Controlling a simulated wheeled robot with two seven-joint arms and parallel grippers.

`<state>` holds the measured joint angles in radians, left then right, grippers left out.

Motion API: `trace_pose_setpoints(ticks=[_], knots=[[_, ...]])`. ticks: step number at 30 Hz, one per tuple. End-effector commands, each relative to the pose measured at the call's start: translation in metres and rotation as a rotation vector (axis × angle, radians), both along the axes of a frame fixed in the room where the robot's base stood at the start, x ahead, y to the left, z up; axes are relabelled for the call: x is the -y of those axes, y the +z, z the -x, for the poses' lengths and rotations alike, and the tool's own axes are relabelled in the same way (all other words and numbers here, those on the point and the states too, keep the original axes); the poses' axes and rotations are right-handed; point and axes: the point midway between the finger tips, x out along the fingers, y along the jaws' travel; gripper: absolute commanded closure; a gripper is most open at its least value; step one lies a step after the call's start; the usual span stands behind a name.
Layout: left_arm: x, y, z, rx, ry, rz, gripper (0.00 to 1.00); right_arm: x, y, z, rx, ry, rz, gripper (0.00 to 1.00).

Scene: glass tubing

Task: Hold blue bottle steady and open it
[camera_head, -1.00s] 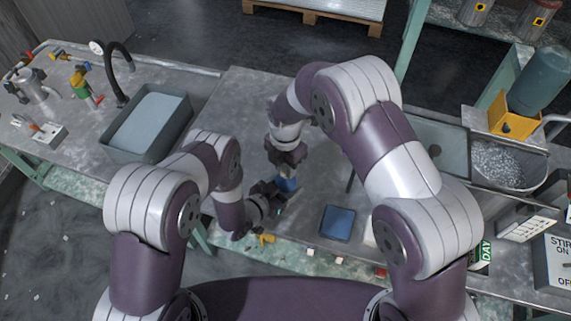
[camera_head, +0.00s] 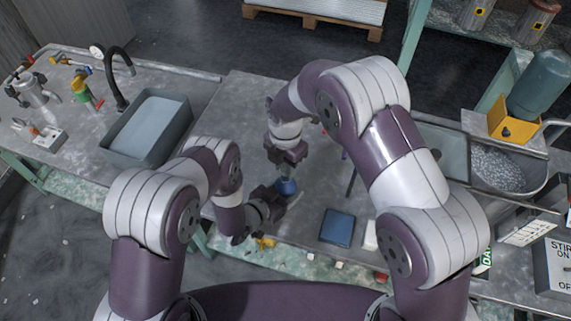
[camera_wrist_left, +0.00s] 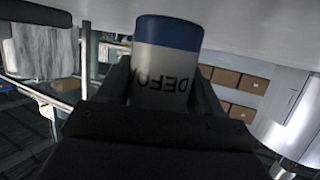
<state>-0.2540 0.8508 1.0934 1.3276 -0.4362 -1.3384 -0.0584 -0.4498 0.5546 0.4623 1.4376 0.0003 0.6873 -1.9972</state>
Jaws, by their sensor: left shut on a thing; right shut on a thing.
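The blue bottle (camera_head: 287,187) stands near the table's front edge in the head view, partly covered by my grippers. In the left wrist view its body (camera_wrist_left: 167,60) shows a blue band and a pale label with dark letters. My left gripper (camera_head: 278,202) is shut around the bottle from the side, with a finger on each side of the body in the wrist view (camera_wrist_left: 162,95). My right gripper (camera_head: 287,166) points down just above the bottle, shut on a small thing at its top. That thing, likely the cap, is hidden by the fingers.
A dark blue square pad (camera_head: 337,227) and a white item (camera_head: 370,236) lie right of the bottle. A grey basin (camera_head: 184,132) is at the left. A yellow part (camera_head: 265,243) lies near the front edge. The worktop (camera_head: 245,100) behind the arms is clear.

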Motion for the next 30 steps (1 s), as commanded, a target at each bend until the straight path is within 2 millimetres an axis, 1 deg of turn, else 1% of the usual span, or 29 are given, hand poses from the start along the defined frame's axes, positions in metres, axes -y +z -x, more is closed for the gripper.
trace_pose_setpoints(ticks=[2, 6, 8, 14, 15, 16, 17, 26, 29, 30], knots=[[0.0, 0.0, 0.0, -0.001, 0.0, -0.001, 1.0, 0.0, 0.008, -0.001, 0.003, 0.0, -0.002, 1.0], [0.0, 0.0, 0.0, -0.001, 0.0, -0.001, 1.0, 0.0, 0.03, -0.001, 0.004, 0.0, -0.002, 1.0], [0.0, 0.0, 0.0, -0.001, 0.0, -0.001, 1.0, 0.0, 0.037, 0.0, 0.002, 0.0, -0.001, 1.0], [0.0, 0.0, 0.0, 0.0, 0.0, 0.0, 1.0, 0.0, 0.039, 0.0, 0.001, 0.0, -0.001, 1.0], [0.0, 0.0, 0.0, 0.0, 0.0, 0.0, 0.21, 0.0, 0.039, 0.0, 0.001, 0.0, -0.001, 1.0], [0.0, 0.0, 0.0, 0.0, 0.0, 0.0, 0.11, 0.0, 0.039, 0.0, 0.001, 0.0, -0.001, 1.0], [0.0, 0.0, 0.0, 0.0, 0.0, 0.0, 0.04, 0.0, 0.039, 0.0, 0.001, 0.0, -0.001, 1.0], [-0.002, 0.001, 0.001, -0.001, 0.001, -0.001, 0.04, 0.0, 0.039, 0.0, 0.001, 0.0, -0.001, 1.0], [-0.01, 0.006, 0.01, -0.001, 0.003, -0.001, 0.04, 0.0, 0.041, 0.0, 0.001, 0.0, -0.001, 1.0], [-0.016, 0.009, 0.017, -0.003, 0.004, -0.001, 0.04, 0.0, 0.042, 0.0, 0.001, 0.0, -0.001, 1.0]])
